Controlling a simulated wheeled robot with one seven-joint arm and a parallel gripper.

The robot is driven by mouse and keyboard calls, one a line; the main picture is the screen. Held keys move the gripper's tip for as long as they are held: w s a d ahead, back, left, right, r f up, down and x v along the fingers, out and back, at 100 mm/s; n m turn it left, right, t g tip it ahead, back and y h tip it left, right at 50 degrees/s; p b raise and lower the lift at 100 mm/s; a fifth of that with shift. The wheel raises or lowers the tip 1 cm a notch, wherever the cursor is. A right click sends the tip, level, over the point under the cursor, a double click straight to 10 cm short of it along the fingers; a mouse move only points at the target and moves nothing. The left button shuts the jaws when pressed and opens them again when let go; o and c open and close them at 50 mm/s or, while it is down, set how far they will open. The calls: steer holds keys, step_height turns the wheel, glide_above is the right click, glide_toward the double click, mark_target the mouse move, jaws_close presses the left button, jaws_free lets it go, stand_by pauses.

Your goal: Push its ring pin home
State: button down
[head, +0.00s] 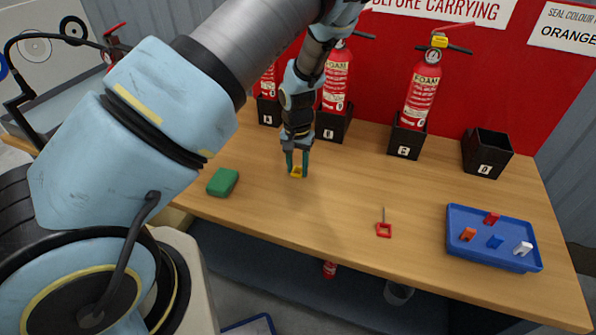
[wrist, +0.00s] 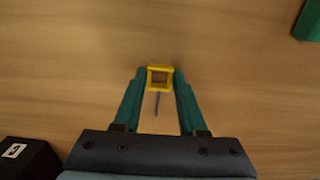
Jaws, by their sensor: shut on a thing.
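My gripper (head: 297,165) is over the middle of the wooden table, with green fingers pointing down. It is shut on a yellow square ring pin (head: 297,172). In the wrist view the yellow ring (wrist: 159,68) sits between the fingertips, and its thin grey pin (wrist: 157,104) shows between the fingers. I cannot tell whether it touches the table. A red ring pin (head: 384,230) lies on the table to the right. Red foam extinguishers stand in black boxes at the back: one at right (head: 421,95) with a yellow piece at its neck, one behind my arm (head: 337,80), one farther left, partly hidden.
An empty-looking black box (head: 487,153) stands at the back right. A blue tray (head: 492,258) at the front right holds several small coloured pieces. A green block (head: 222,182) lies left of my gripper. The table between gripper and red pin is clear.

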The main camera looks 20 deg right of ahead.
mark_target(297, 171)
steer(key=shift+r+p, duration=0.95)
steer(key=shift+r, duration=0.55)
